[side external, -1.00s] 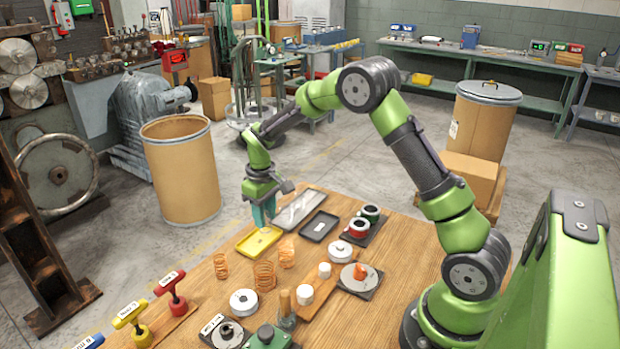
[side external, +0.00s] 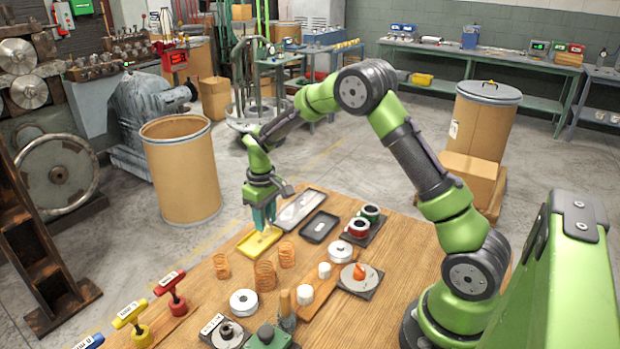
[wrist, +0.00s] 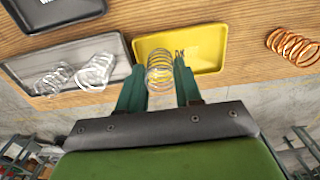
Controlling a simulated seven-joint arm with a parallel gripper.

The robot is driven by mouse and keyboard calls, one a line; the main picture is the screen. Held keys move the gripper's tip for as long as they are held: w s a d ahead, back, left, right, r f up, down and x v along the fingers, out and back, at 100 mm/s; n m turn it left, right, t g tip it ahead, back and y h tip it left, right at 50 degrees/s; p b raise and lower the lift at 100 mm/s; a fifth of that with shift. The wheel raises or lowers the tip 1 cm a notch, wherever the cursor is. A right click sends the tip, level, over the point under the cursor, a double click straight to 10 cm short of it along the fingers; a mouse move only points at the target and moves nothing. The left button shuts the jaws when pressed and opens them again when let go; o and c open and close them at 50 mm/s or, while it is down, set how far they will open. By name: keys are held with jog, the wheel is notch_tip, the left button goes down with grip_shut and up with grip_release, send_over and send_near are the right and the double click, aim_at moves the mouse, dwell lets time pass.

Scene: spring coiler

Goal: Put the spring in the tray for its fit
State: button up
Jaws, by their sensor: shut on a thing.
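My gripper (side external: 262,220) is over the yellow tray (side external: 250,253) at the far edge of the wooden table. In the wrist view, its two green fingers (wrist: 160,92) are shut on a silvery spring (wrist: 160,72), which stands out against the yellow tray (wrist: 208,58). The spring is hard to make out in the side view. I cannot tell whether it touches the tray floor. A grey tray (wrist: 112,48) beside it holds several silvery springs (wrist: 95,72).
Copper springs (side external: 265,275) stand on the table in front of the yellow tray. Spools (side external: 369,214), white cylinders (side external: 305,294) and a round gauge plate (side external: 360,277) are to the right. Coloured T-handle tools (side external: 172,293) stand at the front left. A large drum (side external: 180,170) is beyond the table.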

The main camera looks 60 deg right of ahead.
jog(key=shift+f, duration=0.3)
dwell(0.5)
jog(key=o, duration=1.2)
jog(key=shift+r, duration=0.1)
jog(key=shift+r, duration=4.45)
